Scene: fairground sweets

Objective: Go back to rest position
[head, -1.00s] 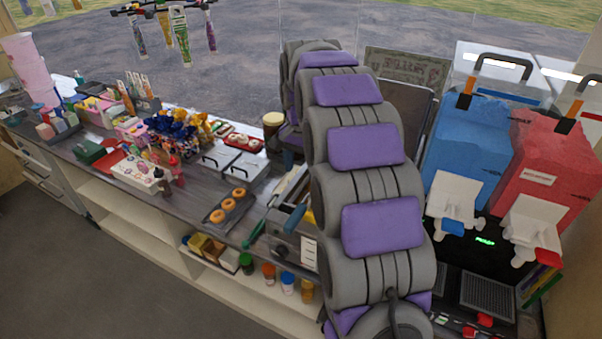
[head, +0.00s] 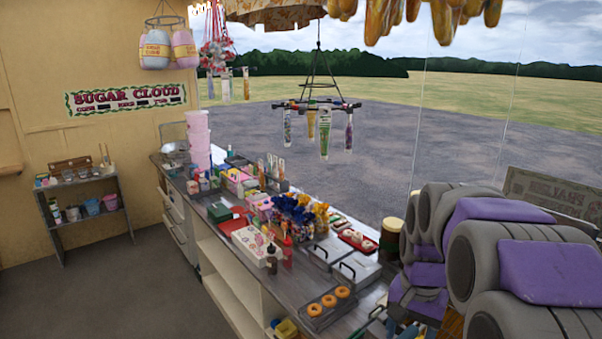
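My arm, grey with purple pads, fills the lower right of the head view. It is folded over the right part of the counter (head: 207,225). My gripper cannot be made out at the end of the arm, so its state and anything in it are hidden. A dark tray with orange ring doughnuts (head: 330,300) lies on the counter left of the arm. Two metal lidded containers (head: 357,272) with black handles stand just behind it.
A rack of hanging tubes (head: 318,106) hangs above. A small shelf (head: 88,205) stands at the left wall. The floor (head: 110,290) at lower left is clear.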

